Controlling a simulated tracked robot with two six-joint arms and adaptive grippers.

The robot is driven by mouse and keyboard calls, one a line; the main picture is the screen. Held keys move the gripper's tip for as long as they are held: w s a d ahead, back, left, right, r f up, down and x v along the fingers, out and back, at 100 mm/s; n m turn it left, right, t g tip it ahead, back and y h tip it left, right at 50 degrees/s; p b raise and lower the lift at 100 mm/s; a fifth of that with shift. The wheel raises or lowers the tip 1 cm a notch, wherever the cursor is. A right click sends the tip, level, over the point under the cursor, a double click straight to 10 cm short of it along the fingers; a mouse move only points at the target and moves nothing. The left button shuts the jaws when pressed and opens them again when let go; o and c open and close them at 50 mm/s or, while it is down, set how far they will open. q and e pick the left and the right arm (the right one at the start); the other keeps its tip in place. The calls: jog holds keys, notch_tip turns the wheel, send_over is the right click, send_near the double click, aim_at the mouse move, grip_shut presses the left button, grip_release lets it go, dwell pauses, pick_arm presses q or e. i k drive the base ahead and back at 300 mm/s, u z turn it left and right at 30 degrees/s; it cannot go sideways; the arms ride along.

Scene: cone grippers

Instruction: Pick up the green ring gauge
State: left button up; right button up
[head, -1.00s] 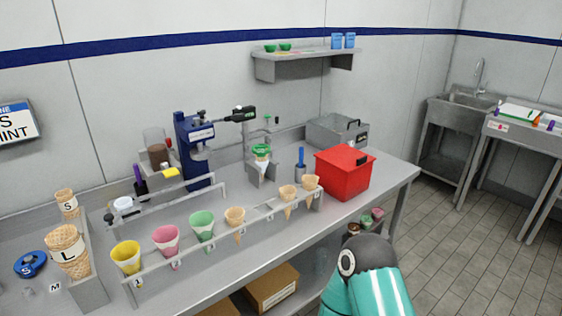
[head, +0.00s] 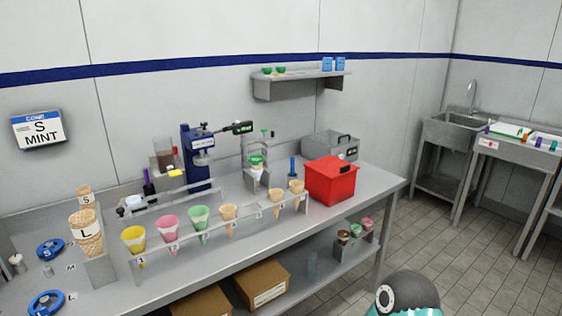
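A green ring (head: 257,160), which looks like the green ring gauge, sits around the upper part of a pale cone in a small grey stand at the back of the counter. Its lower side and any marking are too small to make out. Two blue ring gauges, one marked S (head: 50,250) and one by the letter L (head: 46,303), lie at the counter's left end. Between them a short peg (head: 48,271) by the letter M shows no ring. Neither of my grippers is in view; only a rounded joint of my arm shows at the bottom right.
A numbered rack (head: 215,229) of cones runs along the counter's front. A blue press (head: 197,165) stands left of the green ring. A red box (head: 331,181) and a grey metal case (head: 331,145) stand to its right.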

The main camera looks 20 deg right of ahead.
aim_at(255, 160)
jog(key=z, duration=0.6)
jog(key=i, duration=1.05)
jog(key=u, duration=1.15)
jog(key=i, duration=0.2)
jog(key=u, duration=2.05)
jog(key=k, duration=1.8)
